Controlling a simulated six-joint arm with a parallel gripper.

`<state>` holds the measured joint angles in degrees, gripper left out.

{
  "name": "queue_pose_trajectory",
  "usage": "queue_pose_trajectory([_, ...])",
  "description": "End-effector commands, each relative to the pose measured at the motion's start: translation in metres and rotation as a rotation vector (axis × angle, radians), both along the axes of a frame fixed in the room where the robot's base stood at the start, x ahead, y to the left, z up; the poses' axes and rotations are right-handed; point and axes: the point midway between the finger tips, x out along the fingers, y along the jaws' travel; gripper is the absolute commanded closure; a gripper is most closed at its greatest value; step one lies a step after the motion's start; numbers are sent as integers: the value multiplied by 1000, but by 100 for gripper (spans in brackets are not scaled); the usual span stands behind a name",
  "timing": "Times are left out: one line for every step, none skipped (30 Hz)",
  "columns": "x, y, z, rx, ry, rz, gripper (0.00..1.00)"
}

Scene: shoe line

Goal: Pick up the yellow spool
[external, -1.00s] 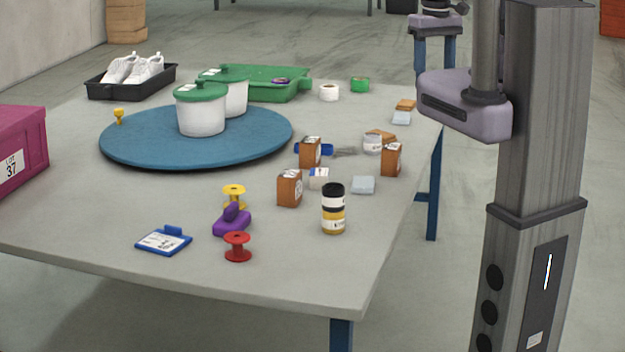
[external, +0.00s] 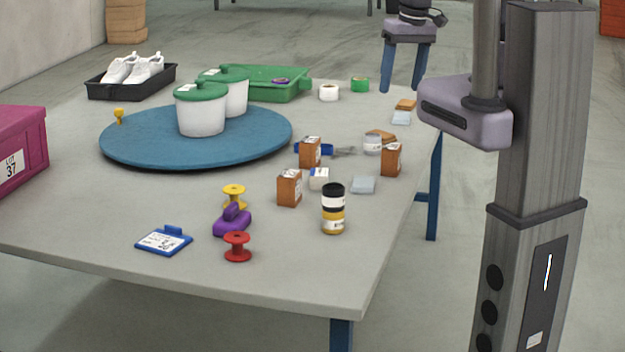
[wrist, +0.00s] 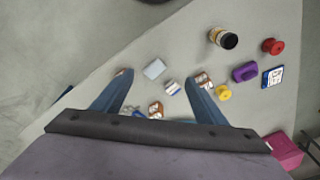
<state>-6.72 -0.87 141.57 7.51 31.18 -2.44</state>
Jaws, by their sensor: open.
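The yellow spool (external: 234,193) stands on the table near the front, just behind a purple object (external: 232,221) that hides part of its base. The spool also shows in the wrist view (wrist: 223,92), right beside the right finger. A red spool (external: 237,246) stands in front of the purple object.
Brown boxes (external: 289,188) and a stacked black and yellow jar (external: 333,209) stand right of the yellow spool. A blue-framed card (external: 164,240) lies to its left. A blue turntable (external: 200,148) carries white pots.

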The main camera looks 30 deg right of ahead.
Motion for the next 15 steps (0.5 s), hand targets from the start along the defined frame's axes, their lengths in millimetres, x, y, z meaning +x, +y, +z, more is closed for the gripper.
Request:
queue_pose_trajectory([21,24,-17,28,-44,23,34])
queue_pose_trajectory([35,38,-23,45,-78,33,34])
queue_pose_trajectory([54,59,-32,70,-126,44,34])
queue_pose_trajectory([68,76,-39,89,-161,50,34])
queue_pose_trajectory([81,94,-46,107,-199,55,34])
queue_pose_trajectory([98,118,-55,128,-250,61,34])
queue_pose_trajectory([110,136,-62,143,-288,63,34])
queue_pose_trajectory([121,153,-69,156,-327,63,34])
queue_pose_trajectory([133,176,-78,170,-377,62,34])
queue_pose_trajectory([141,192,-86,178,-413,60,34])
queue_pose_trajectory([149,208,-94,184,-451,57,34])
queue_pose_trajectory([156,229,-104,189,-497,52,34])
queue_pose_trajectory([161,244,-113,191,-533,46,34])
queue_pose_trajectory([164,258,-121,190,-569,40,34])
queue_pose_trajectory([166,275,-133,187,-614,31,34])
